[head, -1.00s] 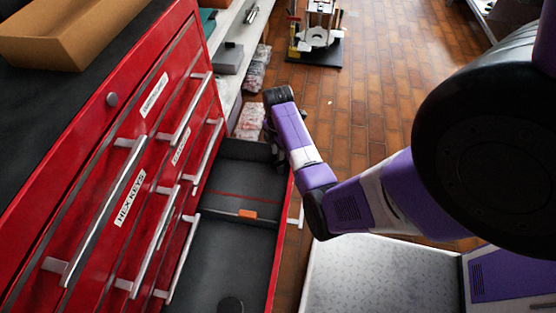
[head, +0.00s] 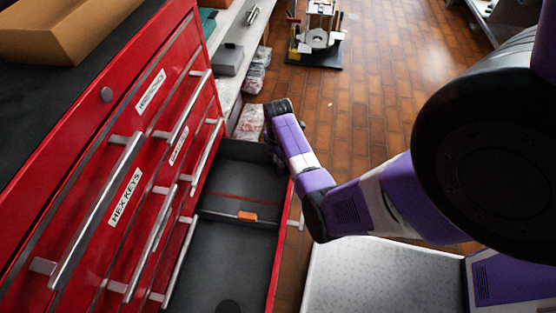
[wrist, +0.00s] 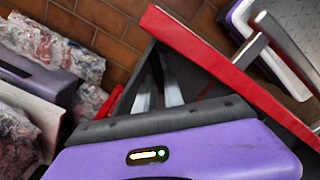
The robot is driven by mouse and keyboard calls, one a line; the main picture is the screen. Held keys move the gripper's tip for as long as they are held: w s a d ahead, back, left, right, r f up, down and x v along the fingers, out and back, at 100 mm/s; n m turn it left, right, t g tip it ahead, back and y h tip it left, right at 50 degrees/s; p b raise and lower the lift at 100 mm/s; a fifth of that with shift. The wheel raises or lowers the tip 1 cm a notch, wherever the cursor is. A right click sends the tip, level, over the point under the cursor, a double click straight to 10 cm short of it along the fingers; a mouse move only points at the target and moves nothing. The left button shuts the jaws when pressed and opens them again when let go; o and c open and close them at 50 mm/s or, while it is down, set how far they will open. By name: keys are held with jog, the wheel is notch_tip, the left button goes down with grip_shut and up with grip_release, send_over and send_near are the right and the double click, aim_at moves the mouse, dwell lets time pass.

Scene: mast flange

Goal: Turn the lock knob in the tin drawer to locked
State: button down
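An open red drawer with a dark interior and a divider stands at the bottom of the red cabinet; its rim (head: 283,225) shows in the head view, and its red wall (wrist: 215,65) crosses the wrist view. A small orange piece (head: 247,216) sits at the divider. A dark round thing (head: 229,306) is at the picture's bottom edge in the drawer. I cannot tell which, if either, is the lock knob. My gripper (wrist: 157,88) points down at the drawer's far end; two grey finger-like strips show in the wrist view. Their gap is unclear, and the fingertips are hidden in the head view.
Shut drawers with long bar handles (head: 98,208) stick out on the left, close to the open drawer. Bagged items (head: 250,122) lie beyond the drawer. The tiled floor (head: 375,90) is clear to the right.

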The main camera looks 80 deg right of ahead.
jog(key=shift+m, duration=0.3)
jog(key=shift+w+d+r+m+p, duration=0.1)
jog(key=shift+w+r+m+p, duration=0.1)
jog(key=shift+m+p, duration=0.65)
jog(key=shift+w+d+f+m+p, duration=0.15)
jog(key=shift+m+p, duration=0.45)
jog(key=shift+m, duration=0.7)
jog(key=shift+s+d+m+p, duration=0.1)
jog(key=shift+m+p, duration=0.45)
jog(key=shift+m, duration=0.7)
jog(key=c, duration=1.7)
grip_release()
